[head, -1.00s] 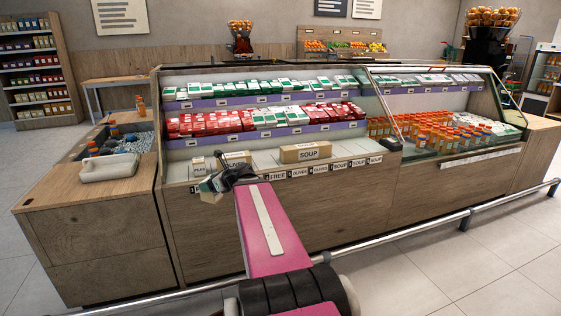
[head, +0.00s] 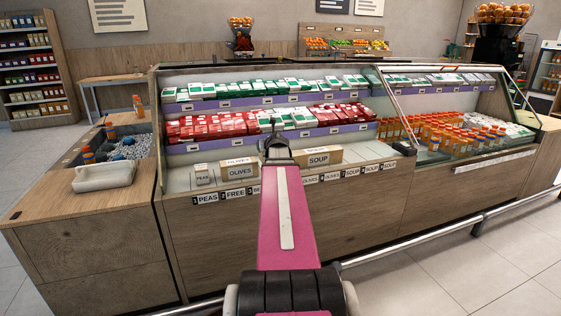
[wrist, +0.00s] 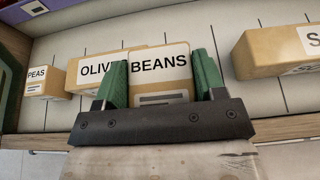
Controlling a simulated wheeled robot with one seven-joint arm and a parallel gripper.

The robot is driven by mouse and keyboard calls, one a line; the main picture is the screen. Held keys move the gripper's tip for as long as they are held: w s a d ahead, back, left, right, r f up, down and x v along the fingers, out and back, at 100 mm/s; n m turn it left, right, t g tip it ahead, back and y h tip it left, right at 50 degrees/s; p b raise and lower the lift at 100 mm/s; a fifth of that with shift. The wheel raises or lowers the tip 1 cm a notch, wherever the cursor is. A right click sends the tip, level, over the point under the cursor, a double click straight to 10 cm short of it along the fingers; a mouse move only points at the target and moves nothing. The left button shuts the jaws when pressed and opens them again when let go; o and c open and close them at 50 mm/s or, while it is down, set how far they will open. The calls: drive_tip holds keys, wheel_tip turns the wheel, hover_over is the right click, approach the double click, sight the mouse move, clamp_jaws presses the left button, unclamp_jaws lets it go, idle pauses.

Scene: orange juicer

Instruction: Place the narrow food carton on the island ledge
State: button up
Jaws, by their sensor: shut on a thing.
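A narrow tan carton labelled BEANS (wrist: 160,72) sits between the green fingers of my gripper (wrist: 160,85) in the wrist view, its label facing the camera. My gripper is shut on it. In the head view my gripper (head: 278,150) is over the pale front ledge (head: 365,153) of the refrigerated island, between the OLIVES carton (head: 237,170) and the SOUP carton (head: 318,158). The held carton is not clearly visible there. I cannot tell whether it touches the ledge.
A small PEAS carton (head: 203,178) stands left of OLIVES. Number-and-name labels (head: 237,193) run along the ledge's front edge. Red and green packs (head: 210,127) fill the shelves behind. A metal rail (head: 410,240) runs along the island's front.

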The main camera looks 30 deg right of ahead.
drive_tip(key=shift+w+d+f, duration=0.9)
drive_tip(key=shift+d+f, duration=0.25)
drive_tip(key=shift+f, duration=0.4)
drive_tip(key=shift+w+d+f, duration=0.95)
drive_tip(key=shift+d+f, duration=0.2)
drive_tip(key=shift+f, duration=0.4)
drive_tip(key=shift+w+d+f, duration=0.9)
drive_tip(key=shift+d+f, duration=0.25)
drive_tip(key=shift+f, duration=0.4)
drive_tip(key=shift+f, duration=0.1)
drive_tip(key=o, duration=1)
drive_tip(key=shift+c, duration=0.2)
drive_tip(key=v, duration=1.2)
